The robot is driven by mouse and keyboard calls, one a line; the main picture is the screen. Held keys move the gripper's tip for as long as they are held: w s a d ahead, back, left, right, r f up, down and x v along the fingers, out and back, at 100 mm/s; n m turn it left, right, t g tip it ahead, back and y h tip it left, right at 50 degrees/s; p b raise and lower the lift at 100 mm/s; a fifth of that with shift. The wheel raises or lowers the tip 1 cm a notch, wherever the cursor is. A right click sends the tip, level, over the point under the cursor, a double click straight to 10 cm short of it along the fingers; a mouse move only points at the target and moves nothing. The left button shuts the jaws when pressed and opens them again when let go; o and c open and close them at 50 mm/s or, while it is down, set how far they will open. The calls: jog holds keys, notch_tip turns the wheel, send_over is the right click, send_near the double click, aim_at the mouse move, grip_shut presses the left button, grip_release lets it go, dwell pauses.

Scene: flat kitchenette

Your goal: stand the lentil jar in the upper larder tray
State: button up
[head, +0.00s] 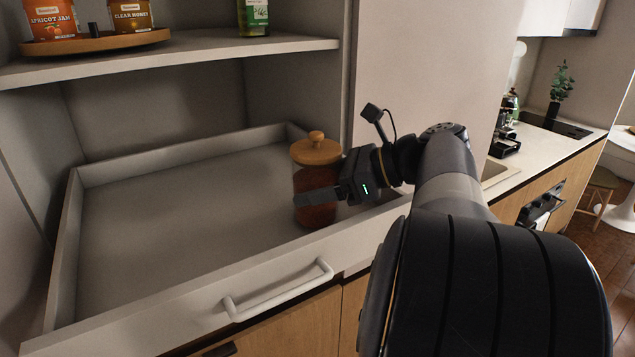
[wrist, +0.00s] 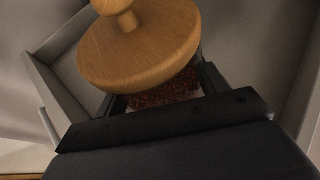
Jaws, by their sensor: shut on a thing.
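The lentil jar (head: 316,180) has a round wooden lid with a knob and reddish-brown contents. It is upright at the right end of the pulled-out larder tray (head: 160,222). My gripper (head: 316,197) is shut on the jar's body from the right. In the wrist view the jar's wooden lid (wrist: 140,45) fills the upper middle, with the reddish contents between the fingers below it. The jar's base is low over the tray floor; I cannot tell whether it touches. The rest of the tray is empty.
A shelf (head: 200,52) above the tray holds a wooden turntable (head: 95,42) with an apricot jam jar and a clear honey jar, and a green-labelled bottle (head: 253,17). The tray front has a white handle (head: 278,291). A counter (head: 535,150) stands at the right.

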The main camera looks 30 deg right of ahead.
jog(key=o, duration=1.4)
jog(key=shift+f, duration=0.15)
jog(key=shift+o, duration=0.2)
jog(key=shift+d+r, duration=0.1)
jog(key=shift+r, duration=0.15)
jog(key=b+v, duration=0.1)
jog(key=v, duration=1.1)
